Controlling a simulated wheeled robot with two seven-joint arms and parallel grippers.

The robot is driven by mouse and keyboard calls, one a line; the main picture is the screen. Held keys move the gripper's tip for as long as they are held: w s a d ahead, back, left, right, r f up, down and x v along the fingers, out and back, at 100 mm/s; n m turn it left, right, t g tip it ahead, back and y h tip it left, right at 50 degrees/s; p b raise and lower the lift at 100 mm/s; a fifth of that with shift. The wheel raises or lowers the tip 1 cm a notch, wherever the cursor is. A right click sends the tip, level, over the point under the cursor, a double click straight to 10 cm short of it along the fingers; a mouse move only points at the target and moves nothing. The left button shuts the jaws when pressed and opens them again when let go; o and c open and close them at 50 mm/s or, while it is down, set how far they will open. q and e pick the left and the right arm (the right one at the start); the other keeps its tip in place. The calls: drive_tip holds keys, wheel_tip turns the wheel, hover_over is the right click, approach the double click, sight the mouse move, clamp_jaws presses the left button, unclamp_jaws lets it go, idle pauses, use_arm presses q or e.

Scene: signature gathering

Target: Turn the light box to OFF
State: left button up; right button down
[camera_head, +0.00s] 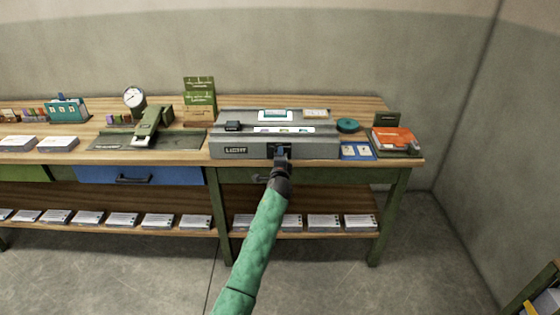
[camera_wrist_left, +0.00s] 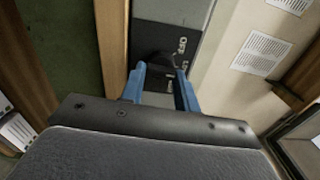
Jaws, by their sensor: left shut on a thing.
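The light box (camera_head: 318,150) is a wide grey unit on the workbench, with a label reading LIGHT (camera_head: 236,150) at the left of its front face. My left gripper (camera_head: 281,155) is at the dark panel on that front face. In the left wrist view its two blue fingers (camera_wrist_left: 161,80) are shut on a dark switch knob (camera_wrist_left: 157,61). The lettering OFF (camera_wrist_left: 182,45) shows on the panel beyond the knob, with other letters partly hidden by the right finger. The knob's exact setting cannot be told. My right gripper is not in view.
On the bench, a green press (camera_head: 150,122) stands left of the light box. A teal round tin (camera_head: 347,125), a blue card (camera_head: 357,150) and an orange box (camera_head: 392,138) sit to its right. Paper stacks line the lower shelf (camera_head: 300,234). The floor in front is clear.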

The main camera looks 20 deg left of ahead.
use_arm(q)
drive_tip(key=shift+a+n+b, duration=0.1)
drive_tip(key=shift+n+b, duration=1.75)
drive_tip(key=shift+n, duration=3.35)
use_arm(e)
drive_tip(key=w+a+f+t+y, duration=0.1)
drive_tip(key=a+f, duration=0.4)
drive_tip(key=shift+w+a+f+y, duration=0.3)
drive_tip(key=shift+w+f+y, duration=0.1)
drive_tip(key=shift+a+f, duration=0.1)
use_arm(q)
drive_tip(key=o, duration=1)
drive_tip(key=shift+r, duration=0.1)
drive_tip(key=shift+s, duration=0.15)
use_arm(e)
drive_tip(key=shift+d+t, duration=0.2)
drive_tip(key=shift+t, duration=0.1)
